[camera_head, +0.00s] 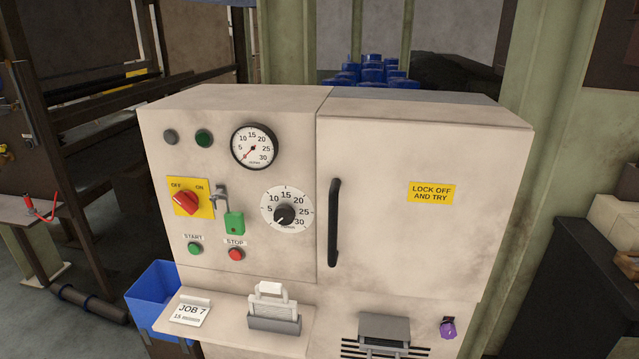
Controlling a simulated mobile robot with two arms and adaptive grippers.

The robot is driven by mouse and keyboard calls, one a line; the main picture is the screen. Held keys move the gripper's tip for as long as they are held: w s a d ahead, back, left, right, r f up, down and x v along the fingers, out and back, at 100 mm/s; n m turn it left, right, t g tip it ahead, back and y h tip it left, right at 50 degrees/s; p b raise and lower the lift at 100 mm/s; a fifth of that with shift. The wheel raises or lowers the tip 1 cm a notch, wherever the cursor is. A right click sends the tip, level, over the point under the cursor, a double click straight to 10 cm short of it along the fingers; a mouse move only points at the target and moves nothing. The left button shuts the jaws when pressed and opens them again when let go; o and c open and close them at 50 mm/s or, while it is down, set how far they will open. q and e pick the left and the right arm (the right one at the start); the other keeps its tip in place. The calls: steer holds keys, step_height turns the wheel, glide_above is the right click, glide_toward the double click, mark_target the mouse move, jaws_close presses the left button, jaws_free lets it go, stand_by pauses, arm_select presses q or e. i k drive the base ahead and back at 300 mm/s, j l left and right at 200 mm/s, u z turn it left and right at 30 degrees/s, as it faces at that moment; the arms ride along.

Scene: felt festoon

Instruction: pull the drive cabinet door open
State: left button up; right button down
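The drive cabinet door (430,223) is the right half of the beige cabinet front and looks shut. A black vertical bar handle (334,222) is on the door's left side. A yellow "LOCK OFF AND TRY" label (431,193) is on the door. To its left is the control panel (228,246) with a red rotary switch (186,202) on a yellow OFF/ON plate. A green padlock (234,223) hangs from a grey metal piece beside the switch. Neither of my grippers is in view.
A narrow shelf (233,332) juts out below the panel, holding a "JOB 7" card (190,311) and a grey holder (274,323). A blue bin (153,296) stands at the left. A purple knob (448,328) sits below the door. A dark cabinet (575,285) stands at the right.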

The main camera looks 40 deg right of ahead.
mark_target(422, 210)
steer(key=z, duration=1.95)
